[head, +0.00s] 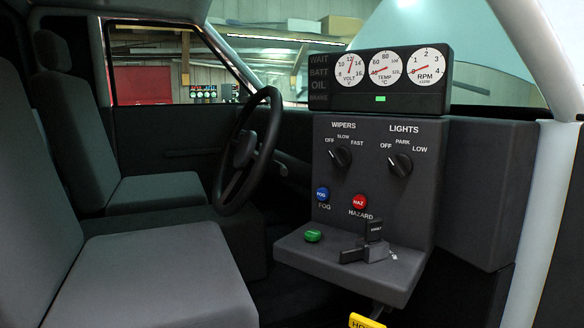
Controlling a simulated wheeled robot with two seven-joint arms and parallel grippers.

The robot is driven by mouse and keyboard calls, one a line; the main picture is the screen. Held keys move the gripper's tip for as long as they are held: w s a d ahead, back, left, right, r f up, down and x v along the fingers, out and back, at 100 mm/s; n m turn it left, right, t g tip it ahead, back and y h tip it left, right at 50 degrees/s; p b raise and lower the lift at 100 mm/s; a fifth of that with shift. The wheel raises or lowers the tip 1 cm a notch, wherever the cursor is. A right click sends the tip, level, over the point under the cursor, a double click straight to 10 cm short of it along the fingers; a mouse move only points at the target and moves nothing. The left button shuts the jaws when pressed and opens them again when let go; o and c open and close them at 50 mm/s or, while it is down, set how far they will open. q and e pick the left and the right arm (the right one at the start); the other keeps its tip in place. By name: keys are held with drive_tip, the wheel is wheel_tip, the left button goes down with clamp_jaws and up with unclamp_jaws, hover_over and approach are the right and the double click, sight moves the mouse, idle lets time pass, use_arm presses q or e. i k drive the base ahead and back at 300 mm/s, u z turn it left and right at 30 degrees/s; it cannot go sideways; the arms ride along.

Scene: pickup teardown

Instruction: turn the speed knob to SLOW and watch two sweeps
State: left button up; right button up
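The wiper speed knob (340,157) is a dark round knob on the grey console panel (375,203), under the label WIPERS. OFF, SLOW (343,136) and FAST are printed around its top, from left to right. Its pointer seems to lean to the upper left, toward OFF, but it is small and hard to read. The windshield wipers cannot be made out. Neither of my grippers is in view, and nothing touches the knob.
A similar lights knob (400,165) sits to the right. Blue FOG (322,194) and red HAZARD (359,202) buttons are below. A gauge cluster (385,77) is above. A lever (370,248) and green button (313,236) sit on the ledge. The steering wheel (226,160) stands left.

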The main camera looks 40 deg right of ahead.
sight(341, 158)
drive_tip(key=z, duration=2.85)
drive_tip(key=k, duration=0.55)
drive_tip(key=u, duration=1.5)
